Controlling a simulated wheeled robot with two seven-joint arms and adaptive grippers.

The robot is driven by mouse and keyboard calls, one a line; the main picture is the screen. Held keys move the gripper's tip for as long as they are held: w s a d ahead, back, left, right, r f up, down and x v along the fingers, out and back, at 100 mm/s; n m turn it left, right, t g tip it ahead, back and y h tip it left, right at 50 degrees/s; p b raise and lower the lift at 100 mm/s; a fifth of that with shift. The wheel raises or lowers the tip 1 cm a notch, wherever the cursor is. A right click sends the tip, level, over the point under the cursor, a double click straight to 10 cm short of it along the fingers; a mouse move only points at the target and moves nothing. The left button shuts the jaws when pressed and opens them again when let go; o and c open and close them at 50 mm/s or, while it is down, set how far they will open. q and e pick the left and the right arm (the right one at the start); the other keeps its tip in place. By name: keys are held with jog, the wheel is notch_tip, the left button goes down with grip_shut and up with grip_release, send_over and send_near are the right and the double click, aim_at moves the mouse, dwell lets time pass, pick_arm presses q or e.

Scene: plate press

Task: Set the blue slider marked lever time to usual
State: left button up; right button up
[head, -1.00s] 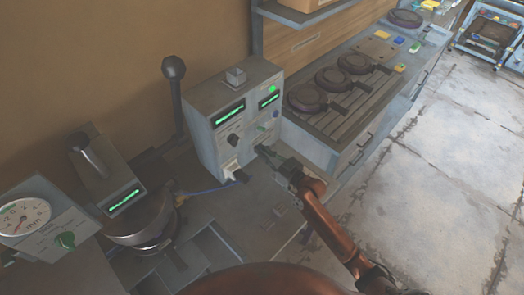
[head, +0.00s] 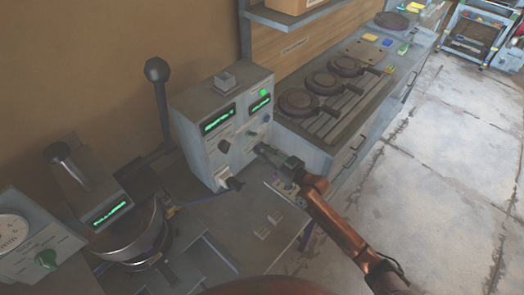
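The grey control box (head: 206,147) stands left of centre in the head view, with two green-lit displays, a green light and several small controls on its front. A small blue part (head: 267,117) shows at the right of the front, below the right display. It looks like the blue slider, but its marking and setting are too small to read. My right gripper (head: 261,150) is close to the lower right of the front, below the blue part and apart from it. Its fingers are too small to tell whether they are open or shut. My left gripper is out of view.
A green knob (head: 252,135) sits beside the blue part. Round plates (head: 298,102) lie on the right bench. A dial unit (head: 40,240) is at lower left.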

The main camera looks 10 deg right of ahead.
jog(key=shift+o, duration=0.7)
jog(key=v, duration=1.2)
